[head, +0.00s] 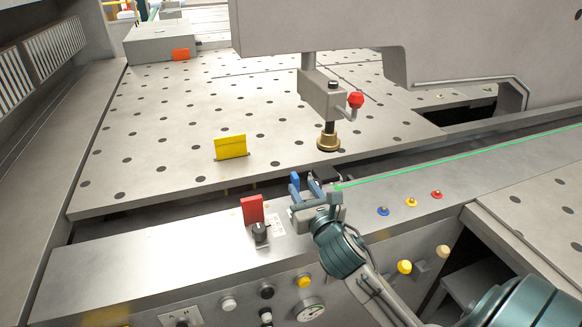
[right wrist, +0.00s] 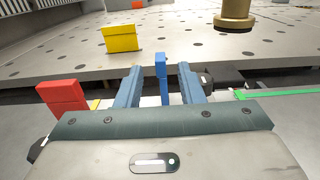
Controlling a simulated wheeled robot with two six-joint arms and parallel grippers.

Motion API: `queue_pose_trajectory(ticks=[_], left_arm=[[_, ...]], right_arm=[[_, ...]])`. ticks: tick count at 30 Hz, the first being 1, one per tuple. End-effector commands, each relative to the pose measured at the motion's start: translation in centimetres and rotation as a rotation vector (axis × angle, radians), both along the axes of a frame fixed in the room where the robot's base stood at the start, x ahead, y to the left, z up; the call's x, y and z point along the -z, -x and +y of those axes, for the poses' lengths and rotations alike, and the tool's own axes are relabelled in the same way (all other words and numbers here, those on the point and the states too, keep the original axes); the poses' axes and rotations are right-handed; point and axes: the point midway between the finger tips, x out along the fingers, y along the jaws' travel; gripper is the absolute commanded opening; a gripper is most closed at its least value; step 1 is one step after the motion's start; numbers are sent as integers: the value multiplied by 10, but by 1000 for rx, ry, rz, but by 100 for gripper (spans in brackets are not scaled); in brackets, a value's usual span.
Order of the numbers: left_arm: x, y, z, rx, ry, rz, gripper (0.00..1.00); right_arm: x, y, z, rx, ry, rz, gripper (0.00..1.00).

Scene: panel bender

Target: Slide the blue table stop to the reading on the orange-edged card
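The blue table stop (head: 295,182) is a thin upright plate at the front edge of the perforated table. In the right wrist view the blue stop (right wrist: 161,76) stands between the two fingers of my right gripper (right wrist: 158,80), with a visible gap on each side. My right gripper (head: 306,187) is open in the head view, at the slot between table and front rail. I cannot make out an orange-edged card or any reading. My left gripper is not in view.
A red stop (head: 253,209) stands left of the gripper by a black knob (head: 260,233). A yellow stop (head: 230,147) and an orange block (head: 181,54) sit farther back. A brass-footed clamp (head: 328,140) hangs behind the gripper. A green strip (head: 460,157) runs right along the rail.

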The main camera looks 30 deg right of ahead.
Motion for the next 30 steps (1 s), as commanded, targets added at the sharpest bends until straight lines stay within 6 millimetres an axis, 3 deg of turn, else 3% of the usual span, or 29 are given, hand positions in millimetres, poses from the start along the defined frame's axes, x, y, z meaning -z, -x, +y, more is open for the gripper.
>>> queue_pose_trajectory(ticks=[5, 12, 17, 25, 30], left_arm=[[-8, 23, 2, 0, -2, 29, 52], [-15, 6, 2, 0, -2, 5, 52], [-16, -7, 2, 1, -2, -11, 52], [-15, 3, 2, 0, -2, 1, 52], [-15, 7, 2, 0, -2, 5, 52]], right_arm=[[-3, -36, -9, 1, -2, 0, 35], [-2, -70, -17, 0, -3, -1, 35], [0, -78, -19, 0, -3, 0, 35], [0, -79, -19, -1, -2, 1, 35], [0, -79, -19, -1, -2, 1, 1]])
